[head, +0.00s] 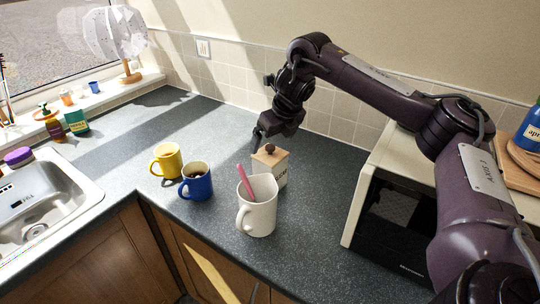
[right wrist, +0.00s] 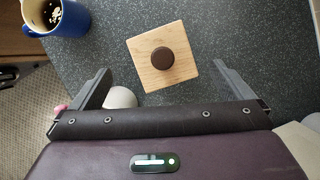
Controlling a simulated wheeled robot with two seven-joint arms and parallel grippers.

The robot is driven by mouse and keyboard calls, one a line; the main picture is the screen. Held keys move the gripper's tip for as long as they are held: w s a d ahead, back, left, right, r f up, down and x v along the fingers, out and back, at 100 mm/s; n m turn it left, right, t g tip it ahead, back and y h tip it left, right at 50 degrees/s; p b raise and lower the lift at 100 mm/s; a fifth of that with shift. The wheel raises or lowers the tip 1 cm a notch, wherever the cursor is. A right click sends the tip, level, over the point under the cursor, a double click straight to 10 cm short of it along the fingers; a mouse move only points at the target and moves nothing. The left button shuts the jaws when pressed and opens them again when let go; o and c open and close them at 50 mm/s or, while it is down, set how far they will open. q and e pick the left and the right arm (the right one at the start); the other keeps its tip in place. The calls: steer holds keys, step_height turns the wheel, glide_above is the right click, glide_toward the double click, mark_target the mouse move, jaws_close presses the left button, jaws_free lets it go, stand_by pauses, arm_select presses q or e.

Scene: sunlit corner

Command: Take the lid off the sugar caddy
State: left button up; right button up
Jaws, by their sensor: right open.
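The sugar caddy (head: 281,177) is a cream box on the dark counter, partly hidden behind a white mug. Its square wooden lid (head: 264,158) with a round brown knob (head: 270,148) is on top. In the right wrist view the lid (right wrist: 182,75) and its knob (right wrist: 162,58) show from above, just beyond the fingertips. My right gripper (head: 258,141) is above and beside the lid in the head view. In the right wrist view its two fingers (right wrist: 160,80) are spread wide with nothing between them touching. My left gripper is out of view.
A white mug (head: 262,216) with a pink utensil stands in front of the caddy. A blue mug (head: 197,184) and a yellow mug (head: 165,162) stand to its left. A microwave (head: 352,214) is at the right. The counter at the back left is clear.

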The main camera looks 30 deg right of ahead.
mark_target(270, 147)
steer(key=shift+w+a+f+p, duration=0.1)
steer(key=shift+w+f+p, duration=0.1)
steer(key=shift+f+p, duration=0.2)
steer(key=p+x, duration=0.1)
steer(key=x, duration=0.2)
steer(key=shift+r, duration=0.1)
steer(key=shift+x, duration=0.85)
steer(key=c, duration=0.8)
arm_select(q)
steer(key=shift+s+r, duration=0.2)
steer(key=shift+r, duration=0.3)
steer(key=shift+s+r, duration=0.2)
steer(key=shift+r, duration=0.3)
arm_select(e)
steer(key=shift+c, duration=0.5)
